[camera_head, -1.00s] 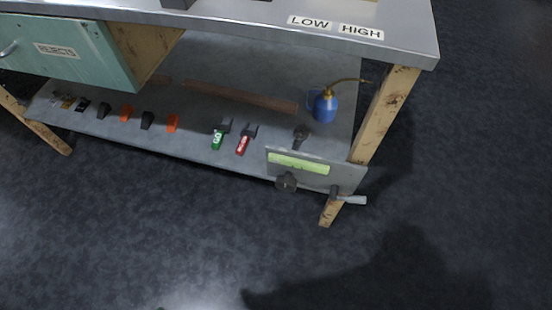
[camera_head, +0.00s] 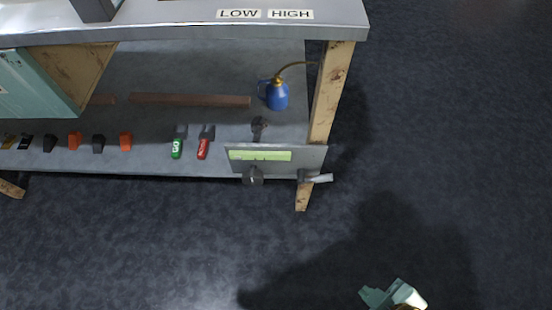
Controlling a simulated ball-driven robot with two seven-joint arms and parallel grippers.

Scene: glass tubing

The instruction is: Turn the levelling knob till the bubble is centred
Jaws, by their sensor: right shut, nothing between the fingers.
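A grey panel (camera_head: 313,158) is fixed at the front right of the bench's lower shelf. It carries a long yellow-green strip (camera_head: 258,155) that looks like the level; I cannot make out the bubble's place in it. A dark round knob (camera_head: 253,176) sticks out below the strip, at the panel's lower edge. My right gripper (camera_head: 393,294) shows at the bottom edge, right of centre, well apart from the knob and panel. It is pale green and white, shut and empty. My left gripper is out of view.
A handle with a pale grip (camera_head: 317,178) juts out by the bench leg (camera_head: 331,95). A blue oil can (camera_head: 276,95), green and red-handled tools (camera_head: 203,143) and several small orange and black pieces lie on the shelf. The floor in front is clear.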

